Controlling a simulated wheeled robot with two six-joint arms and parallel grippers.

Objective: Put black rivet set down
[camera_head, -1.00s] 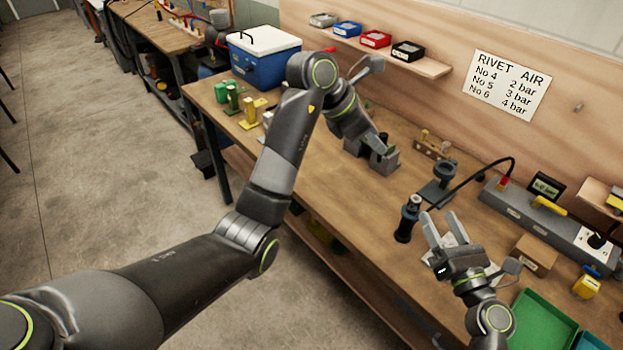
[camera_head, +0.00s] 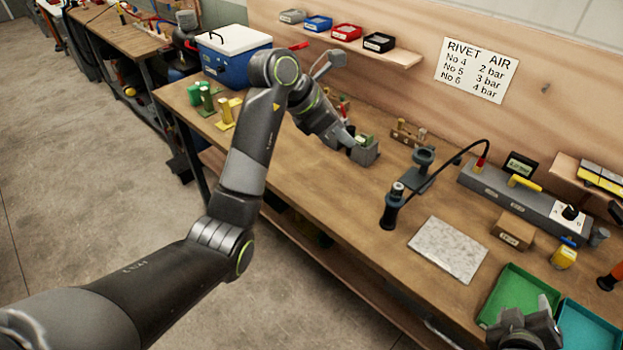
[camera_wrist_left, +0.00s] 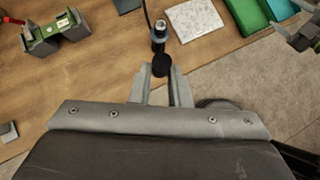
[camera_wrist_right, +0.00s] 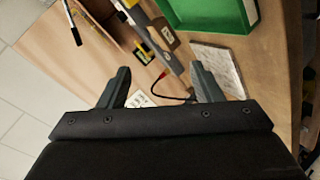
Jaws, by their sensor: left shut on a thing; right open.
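My left gripper (camera_wrist_left: 162,80) is shut on a small black round piece (camera_wrist_left: 160,66), which looks like the black rivet set. In the head view my left gripper (camera_head: 345,137) is low over the bench beside a grey block with a green top (camera_head: 366,152), and its arm hides part of that area. Whether the piece touches the bench is unclear. My right gripper (camera_wrist_right: 160,85) is open with nothing between its fingers. In the head view my right gripper (camera_head: 530,318) is at the bottom right, by the green tray.
A black upright tool (camera_head: 393,207) stands near the bench front, beside a speckled pad (camera_head: 448,249). A green tray (camera_head: 512,268) and teal tray (camera_head: 590,330) lie at right. A dark stand (camera_head: 425,170) and a grey cabled unit (camera_head: 515,195) are behind.

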